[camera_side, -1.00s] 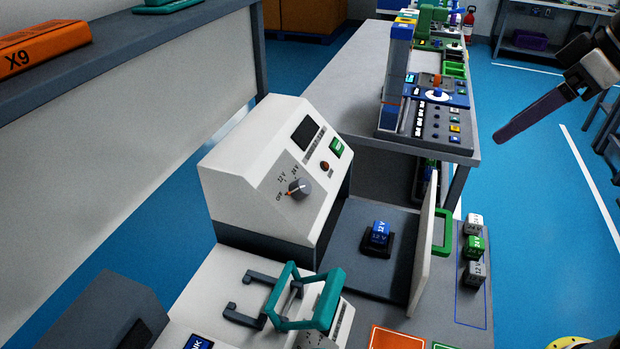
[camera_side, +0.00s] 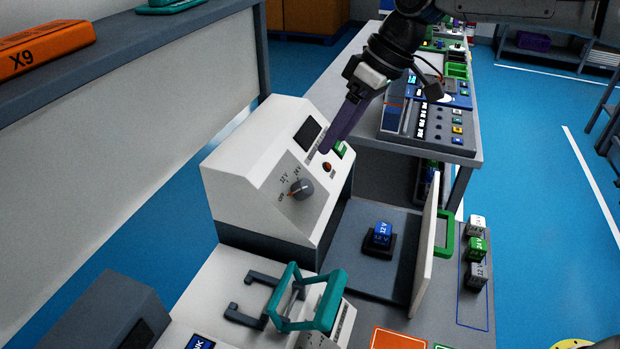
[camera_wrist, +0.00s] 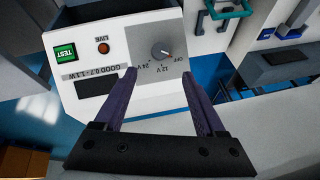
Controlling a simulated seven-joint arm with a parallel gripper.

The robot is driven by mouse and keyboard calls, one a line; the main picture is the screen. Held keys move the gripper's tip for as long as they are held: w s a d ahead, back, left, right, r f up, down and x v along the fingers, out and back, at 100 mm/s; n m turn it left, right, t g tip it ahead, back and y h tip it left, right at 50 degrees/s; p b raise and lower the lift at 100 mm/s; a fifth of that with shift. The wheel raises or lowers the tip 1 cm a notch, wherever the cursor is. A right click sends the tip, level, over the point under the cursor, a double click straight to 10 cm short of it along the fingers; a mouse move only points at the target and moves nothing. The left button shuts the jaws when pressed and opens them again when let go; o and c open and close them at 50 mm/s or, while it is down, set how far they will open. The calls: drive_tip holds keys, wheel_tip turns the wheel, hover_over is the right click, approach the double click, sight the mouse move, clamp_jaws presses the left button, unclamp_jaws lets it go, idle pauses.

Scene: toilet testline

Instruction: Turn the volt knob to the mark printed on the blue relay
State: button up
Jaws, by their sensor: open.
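The volt knob (camera_side: 302,188) is a grey dial on the sloped face of the white tester (camera_side: 250,150). Its orange pointer is at OFF; 12 V and 24 V are printed further round. The knob also shows in the wrist view (camera_wrist: 161,49). The blue relay (camera_side: 381,232) stands in a dark socket on the grey plate and reads 12 V. My gripper (camera_side: 326,148) hangs over the panel, up and right of the knob in the side view. In the wrist view its two purple fingers (camera_wrist: 158,74) are apart with nothing held, and the knob lies beyond their tips.
The panel also has a dark screen (camera_side: 307,134), a red-orange LIVE lamp (camera_side: 327,167) and a green TEST button (camera_wrist: 65,53). A teal-handled fixture (camera_side: 313,300) stands in front. An upright pale panel (camera_side: 425,245) with a green handle is right of the relay. White, green and grey relays (camera_side: 477,249) stand further right.

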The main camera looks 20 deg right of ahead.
sight(307, 185)
drive_tip(key=x, duration=1.1)
drive_tip(key=shift+w+a, duration=0.1)
clamp_jaws()
